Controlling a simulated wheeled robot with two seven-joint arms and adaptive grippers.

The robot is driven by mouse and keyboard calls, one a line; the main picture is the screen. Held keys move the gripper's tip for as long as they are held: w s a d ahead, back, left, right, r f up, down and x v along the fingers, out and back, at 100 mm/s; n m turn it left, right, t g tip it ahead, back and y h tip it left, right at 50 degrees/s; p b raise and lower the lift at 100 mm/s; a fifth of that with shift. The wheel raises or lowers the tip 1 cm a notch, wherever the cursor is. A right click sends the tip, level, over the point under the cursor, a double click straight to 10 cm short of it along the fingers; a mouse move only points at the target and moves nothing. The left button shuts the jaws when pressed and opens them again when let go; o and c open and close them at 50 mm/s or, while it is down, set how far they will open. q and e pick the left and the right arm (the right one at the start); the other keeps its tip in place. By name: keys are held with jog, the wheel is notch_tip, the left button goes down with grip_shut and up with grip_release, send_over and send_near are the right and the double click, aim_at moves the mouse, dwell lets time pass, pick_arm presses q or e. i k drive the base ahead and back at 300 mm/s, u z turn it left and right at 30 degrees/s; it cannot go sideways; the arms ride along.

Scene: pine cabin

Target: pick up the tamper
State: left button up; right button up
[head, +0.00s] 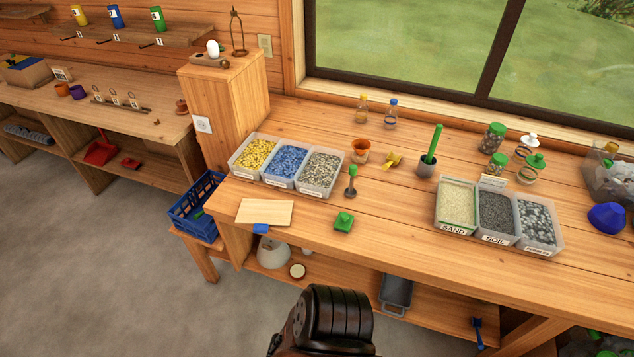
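Nothing touches either one. A dark ribbed part of mine shows at the bottom centre, below the bench edge. No fingertips of my left or right gripper show.
Three bins of yellow, blue and grey gravel (286,167) stand left of the tool. An orange pot (361,151) and a grey cup with a green stick (427,165) stand behind it. Sand and soil bins (457,206) are to the right. A wooden board (265,212) lies front left.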

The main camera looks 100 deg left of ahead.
aim_at(350, 192)
jog(key=u, duration=2.1)
